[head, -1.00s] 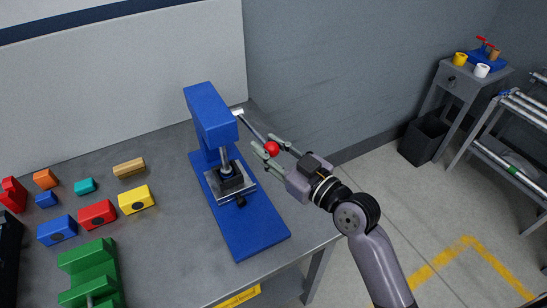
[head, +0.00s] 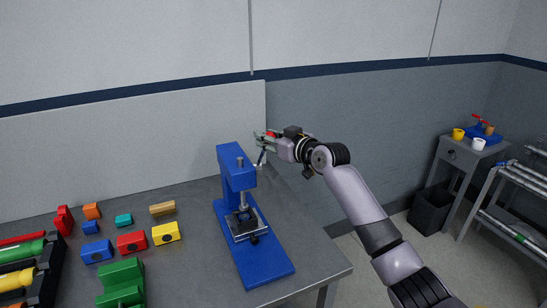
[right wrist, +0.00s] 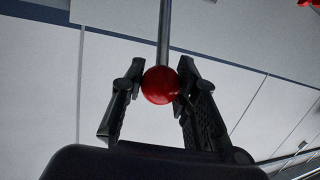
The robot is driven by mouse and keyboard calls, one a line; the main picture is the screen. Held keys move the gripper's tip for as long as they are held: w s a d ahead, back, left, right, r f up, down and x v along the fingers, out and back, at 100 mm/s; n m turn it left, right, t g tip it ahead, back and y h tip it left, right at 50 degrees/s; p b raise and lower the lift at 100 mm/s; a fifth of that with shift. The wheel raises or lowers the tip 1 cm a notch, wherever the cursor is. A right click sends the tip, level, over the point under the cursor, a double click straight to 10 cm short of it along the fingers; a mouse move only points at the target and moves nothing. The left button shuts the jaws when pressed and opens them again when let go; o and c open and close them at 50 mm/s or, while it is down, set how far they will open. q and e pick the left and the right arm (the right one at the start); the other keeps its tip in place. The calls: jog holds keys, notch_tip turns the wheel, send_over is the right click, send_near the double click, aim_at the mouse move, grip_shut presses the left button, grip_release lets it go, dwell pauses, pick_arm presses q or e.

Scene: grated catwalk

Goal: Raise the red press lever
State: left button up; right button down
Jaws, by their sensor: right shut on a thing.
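The blue press (head: 232,170) stands on the grey bench in the head view, with its long blue base toward me. Its metal lever (head: 262,157) rises from the right side of the press head, tipped by a red ball knob (head: 270,134). My right gripper (head: 267,137) is at the lever's end, shut on the knob. In the right wrist view the red knob (right wrist: 160,85) sits between the two dark fingers, with the lever rod (right wrist: 165,35) running up from it. The fingers partly hide the knob in the head view. My left gripper is not in view.
Coloured blocks, including a yellow one (head: 166,233), and a green fixture (head: 121,284) lie left of the press. A pale panel (head: 130,150) stands behind the bench. A side table (head: 468,150) and a dark bin (head: 431,211) are at right.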

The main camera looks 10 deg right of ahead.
jog(key=shift+g+h, duration=0.3)
jog(key=shift+g, duration=0.6)
jog(key=w+r, duration=0.1)
jog(key=w+r+p, duration=0.1)
jog(key=w, duration=0.1)
jog(key=shift+w+a+r+p, duration=0.15)
jog(key=shift+a+r+p, duration=0.15)
jog(key=shift+a, duration=0.1)
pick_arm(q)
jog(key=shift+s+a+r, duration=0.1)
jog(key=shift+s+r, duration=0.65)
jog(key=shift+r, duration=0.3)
pick_arm(e)
jog(key=shift+w, duration=0.3)
jog(key=shift+f, duration=0.1)
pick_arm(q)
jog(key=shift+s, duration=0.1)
pick_arm(e)
jog(key=c, duration=1.2)
grip_release()
jog(key=shift+w+f+m, duration=0.1)
jog(key=shift+f+m, duration=0.1)
jog(key=shift+m, duration=0.1)
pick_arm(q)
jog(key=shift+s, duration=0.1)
pick_arm(e)
jog(key=v, duration=1.2)
jog(key=shift+a+r, duration=0.1)
jog(key=shift+r, duration=0.2)
